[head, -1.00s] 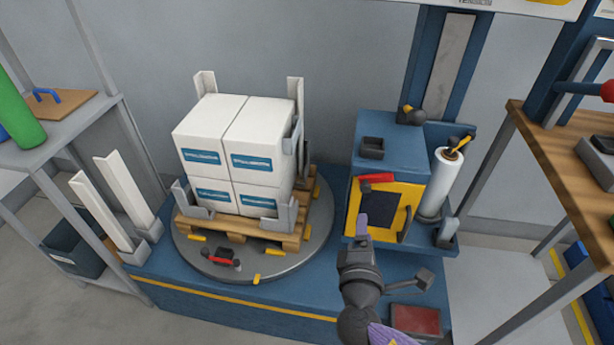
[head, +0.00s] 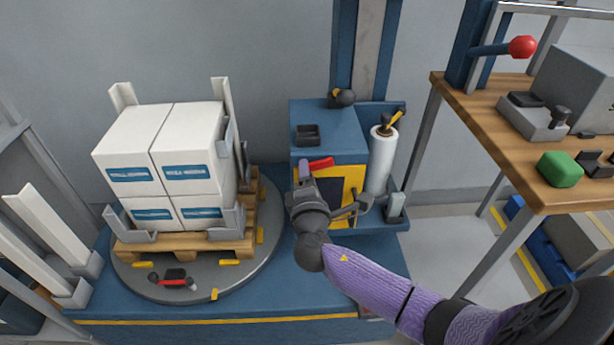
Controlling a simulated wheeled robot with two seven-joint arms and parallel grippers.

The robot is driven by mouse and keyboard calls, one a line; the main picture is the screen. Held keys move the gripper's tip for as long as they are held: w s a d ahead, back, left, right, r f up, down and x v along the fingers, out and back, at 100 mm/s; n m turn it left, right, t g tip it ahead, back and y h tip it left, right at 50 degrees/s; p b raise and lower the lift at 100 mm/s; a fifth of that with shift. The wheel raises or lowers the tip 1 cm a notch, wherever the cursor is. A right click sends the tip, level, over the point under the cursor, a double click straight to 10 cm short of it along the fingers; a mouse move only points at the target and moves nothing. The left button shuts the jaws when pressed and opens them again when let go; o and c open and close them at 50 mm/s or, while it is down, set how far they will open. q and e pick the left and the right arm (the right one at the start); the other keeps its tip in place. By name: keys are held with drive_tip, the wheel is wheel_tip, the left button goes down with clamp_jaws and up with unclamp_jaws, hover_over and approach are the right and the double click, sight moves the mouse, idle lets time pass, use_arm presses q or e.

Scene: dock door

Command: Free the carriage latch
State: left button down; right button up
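The blue wrapper carriage (head: 330,143) stands on the mast right of the pallet. Its front has a yellow frame (head: 356,178) around a dark panel, with a red handle (head: 320,163) at the upper left. A black knob with a yellow part (head: 342,97) sits on top by the mast. I cannot tell which of these is the latch. My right gripper (head: 304,172) is in front of the yellow frame, its purple fingertip just left of the red handle; contact and finger opening are unclear. My arm hides the frame's lower part. My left gripper is out of view.
White boxes (head: 190,150) stand on a wooden pallet (head: 190,244) on the round turntable (head: 190,285). A white film roll (head: 380,160) stands right of the carriage. A wooden bench (head: 470,100) with a green block (head: 560,169) is at right.

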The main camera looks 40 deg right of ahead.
clamp_jaws()
drive_tip(key=shift+a+r+m, duration=0.1)
drive_tip(key=shift+r+m, duration=0.15)
drive_tip(key=shift+m, duration=0.75)
drive_tip(key=shift+r+m+b, duration=0.3)
drive_tip(key=shift+r+m, duration=0.1)
drive_tip(key=shift+m, duration=0.4)
drive_tip(key=shift+o, duration=1.2)
unclamp_jaws()
drive_tip(key=shift+o, duration=0.4)
use_arm(q)
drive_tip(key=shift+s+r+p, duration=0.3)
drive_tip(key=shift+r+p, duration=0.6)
drive_tip(key=shift+p, duration=0.2)
use_arm(e)
drive_tip(key=v, duration=1)
drive_tip(key=shift+w, duration=0.1)
